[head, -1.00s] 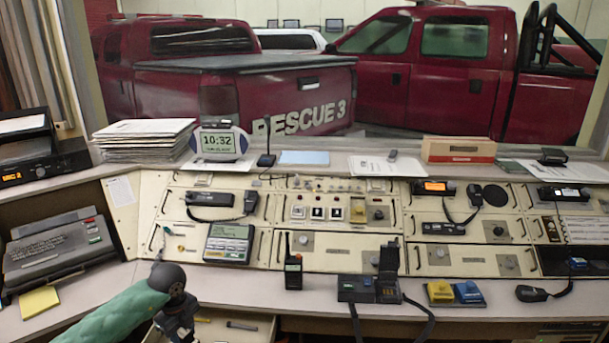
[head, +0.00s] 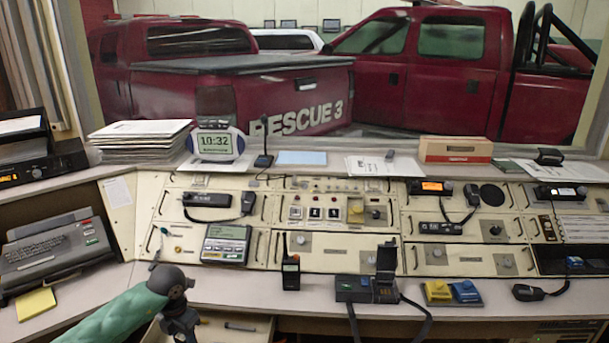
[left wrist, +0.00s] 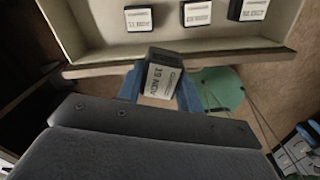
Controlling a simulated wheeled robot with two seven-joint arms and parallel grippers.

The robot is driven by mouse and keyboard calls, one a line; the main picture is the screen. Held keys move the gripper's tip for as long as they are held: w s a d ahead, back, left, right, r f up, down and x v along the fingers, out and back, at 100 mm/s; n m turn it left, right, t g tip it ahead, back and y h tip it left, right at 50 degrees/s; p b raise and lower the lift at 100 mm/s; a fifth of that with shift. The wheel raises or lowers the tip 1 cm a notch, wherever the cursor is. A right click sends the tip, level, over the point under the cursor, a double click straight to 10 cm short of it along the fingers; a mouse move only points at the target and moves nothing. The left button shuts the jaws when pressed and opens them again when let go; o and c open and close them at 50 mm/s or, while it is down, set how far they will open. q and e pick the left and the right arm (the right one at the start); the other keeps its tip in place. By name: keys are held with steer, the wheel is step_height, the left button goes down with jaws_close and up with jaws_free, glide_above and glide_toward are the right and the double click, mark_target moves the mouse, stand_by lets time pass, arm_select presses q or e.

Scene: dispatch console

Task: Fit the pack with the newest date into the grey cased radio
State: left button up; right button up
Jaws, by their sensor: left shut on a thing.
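My left gripper (left wrist: 160,88) is shut on a dark pack (left wrist: 163,78) with a white label that seems to read 19 NOV. It holds the pack tilted, just outside the edge of an open drawer (left wrist: 190,60). In the head view the left gripper is low at the left, over that drawer (head: 262,328), and the pack is hidden there. A dark grey case with a raised lid and a strap (head: 352,290), which looks like the grey cased radio, sits on the desk's front ledge to the right. My right gripper is not in view.
Three more labelled packs lie in the drawer: a left one (left wrist: 138,18), a middle one (left wrist: 197,12) and a right one (left wrist: 249,10). Their dates are hard to read. A handheld radio (head: 291,272) stands between drawer and grey case. Yellow and blue units (head: 452,292) are right of the case.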

arm_select(q)
steer(key=m, duration=0.4)
steer(key=shift+s+d+m, duration=0.3)
steer(key=shift+d, duration=0.05)
steer(key=m, duration=0.3)
steer(key=shift+s+d+f, duration=0.15)
steer(key=shift+s+d, duration=0.05)
steer(key=shift+d, duration=0.05)
steer(key=m, duration=0.2)
steer(key=s+d+m, duration=0.1)
steer(key=m, duration=0.3)
steer(key=shift+s+d+f, duration=0.15)
steer(key=shift+d+f, duration=0.05)
steer(key=shift+f, duration=0.05)
steer(key=s+d+r+m, duration=0.15)
steer(key=d+m, duration=0.25)
steer(key=m, duration=0.5)
steer(key=s+d+m, duration=0.3)
steer(key=d+m, duration=0.1)
steer(key=m, duration=0.4)
steer(key=shift+m, duration=0.4)
steer(key=shift+w+d+r, duration=0.2)
steer(key=shift+w+r, duration=0.25)
steer(key=shift+r, duration=0.3)
steer(key=shift+w+d+r, duration=0.15)
steer(key=shift+w+r, duration=0.25)
steer(key=shift+r, duration=0.4)
steer(key=shift+w+d+r, duration=0.2)
steer(key=shift+w+r, duration=0.25)
steer(key=shift+r, duration=0.3)
